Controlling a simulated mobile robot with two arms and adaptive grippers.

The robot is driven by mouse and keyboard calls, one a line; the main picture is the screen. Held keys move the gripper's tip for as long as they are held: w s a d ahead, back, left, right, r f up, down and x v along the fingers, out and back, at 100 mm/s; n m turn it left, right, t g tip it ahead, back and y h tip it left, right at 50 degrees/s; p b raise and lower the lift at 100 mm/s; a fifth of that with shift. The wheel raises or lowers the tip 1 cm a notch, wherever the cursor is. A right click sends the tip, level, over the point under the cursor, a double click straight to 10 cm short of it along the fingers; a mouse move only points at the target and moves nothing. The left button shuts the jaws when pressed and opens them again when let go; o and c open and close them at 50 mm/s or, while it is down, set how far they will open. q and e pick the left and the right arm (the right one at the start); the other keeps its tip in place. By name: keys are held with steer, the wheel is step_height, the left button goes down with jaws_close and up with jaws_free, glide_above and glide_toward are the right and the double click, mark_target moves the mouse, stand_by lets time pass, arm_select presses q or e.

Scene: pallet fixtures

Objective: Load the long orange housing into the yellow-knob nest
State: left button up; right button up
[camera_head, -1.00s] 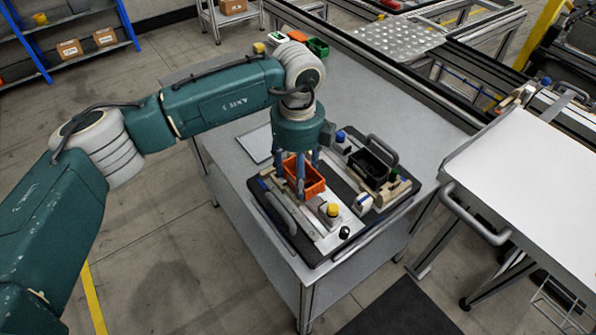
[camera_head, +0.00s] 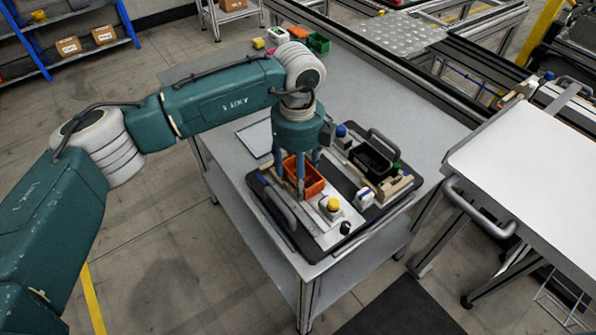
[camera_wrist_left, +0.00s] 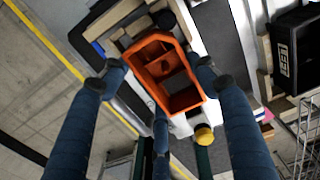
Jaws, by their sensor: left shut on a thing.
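The long orange housing (camera_head: 312,180) is an open-topped box with inner dividers, seen from above in the left wrist view (camera_wrist_left: 158,72). My left gripper (camera_head: 298,180) points down and is shut on it, with fingers on opposite sides (camera_wrist_left: 160,82). The housing is over or in the nest behind the yellow knob (camera_head: 333,204), which is also in the left wrist view (camera_wrist_left: 204,134). The fingers and housing hide the nest floor, so I cannot tell whether the housing is fully seated. My right gripper is not in view.
The dark pallet (camera_head: 318,257) has a grey handle (camera_head: 283,210) and another at its far side. A black housing (camera_head: 371,160) sits in the neighbouring nest, near a blue knob (camera_head: 341,131). A flat grey plate (camera_head: 255,138) lies on the table behind.

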arm_select(q)
steer(key=o, duration=1.1)
steer(key=shift+c, duration=0.2)
steer(key=shift+o, duration=1.3)
step_height(320, 180, up, 12)
steer(key=shift+f, duration=0.1)
